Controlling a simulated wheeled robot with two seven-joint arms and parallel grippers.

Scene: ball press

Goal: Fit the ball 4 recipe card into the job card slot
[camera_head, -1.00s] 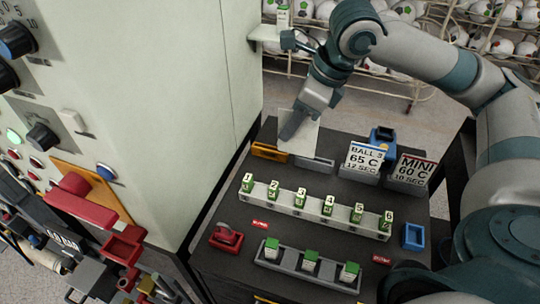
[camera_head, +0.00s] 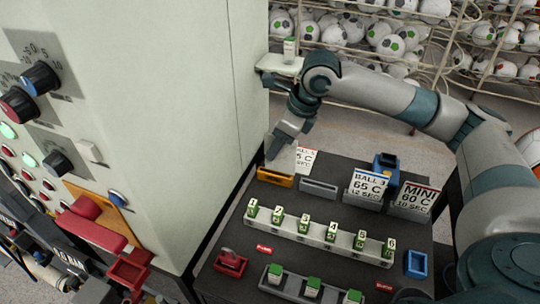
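A white recipe card (camera_head: 306,158) with partly covered print, in which "5 C" and "SEC" show, is at my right gripper (camera_head: 274,154). The gripper's fingers cover the card's left part and appear shut on it. I cannot read the ball number. The card is above and behind the orange holder (camera_head: 275,178) and the grey holder (camera_head: 319,188), at the back left of the dark table. Which holder is the job card slot is not labelled in view. The card's lower edge appears clear of both. My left gripper is not in view.
Cards "BALL 3" (camera_head: 369,187) and "MINI" (camera_head: 415,200) stand in grey holders to the right. A numbered rail (camera_head: 318,232) holds green-topped blocks in front. The pale machine (camera_head: 150,110) walls off the left, close to my gripper. A blue holder (camera_head: 385,166) stands behind.

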